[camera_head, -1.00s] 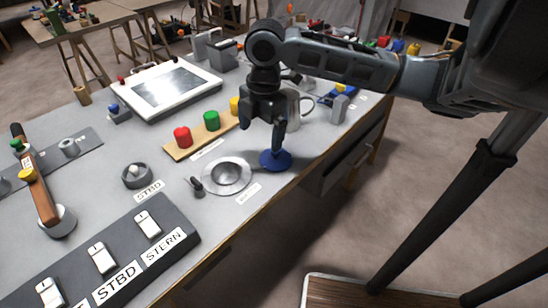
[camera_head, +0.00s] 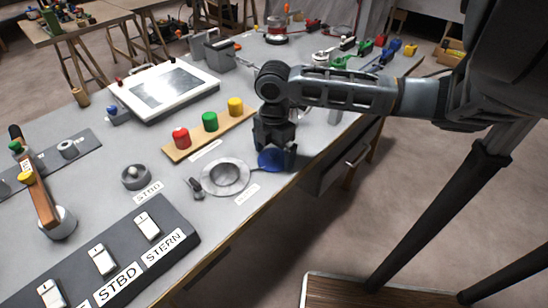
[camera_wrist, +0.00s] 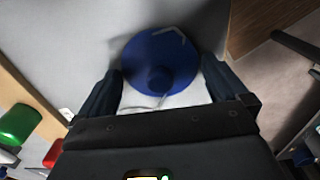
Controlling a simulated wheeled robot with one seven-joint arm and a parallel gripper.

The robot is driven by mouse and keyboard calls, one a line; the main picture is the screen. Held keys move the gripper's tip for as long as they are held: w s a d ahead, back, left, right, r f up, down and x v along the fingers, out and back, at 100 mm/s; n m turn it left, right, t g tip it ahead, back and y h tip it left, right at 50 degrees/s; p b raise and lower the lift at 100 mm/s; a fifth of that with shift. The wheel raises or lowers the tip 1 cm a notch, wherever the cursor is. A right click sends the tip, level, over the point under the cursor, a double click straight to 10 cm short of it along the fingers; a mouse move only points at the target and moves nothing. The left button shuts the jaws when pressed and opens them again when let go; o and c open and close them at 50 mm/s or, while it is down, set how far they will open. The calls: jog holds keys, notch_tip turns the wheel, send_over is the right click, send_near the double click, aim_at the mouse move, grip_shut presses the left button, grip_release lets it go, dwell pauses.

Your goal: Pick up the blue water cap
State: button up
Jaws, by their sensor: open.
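The blue water cap (camera_head: 270,160) is a round blue disc lying on the grey bench beside a round metal filler ring (camera_head: 226,177). In the wrist view the blue cap (camera_wrist: 160,62) shows a raised centre knob and lies between and just ahead of the two fingers. My gripper (camera_head: 275,160) is above the cap, pointing down and partly covering it in the head view. In the wrist view my gripper (camera_wrist: 165,88) is open, one finger on each side of the cap's near part. I cannot tell whether the fingers touch it.
A wooden strip with red (camera_head: 181,138), green (camera_head: 210,121) and yellow (camera_head: 235,106) knobs stands behind the ring. A switch panel (camera_head: 123,254) lies at the front left and a tablet (camera_head: 168,90) at the back. The bench's edge runs close to the cap's right.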

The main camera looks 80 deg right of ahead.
jog(key=c, duration=0.7)
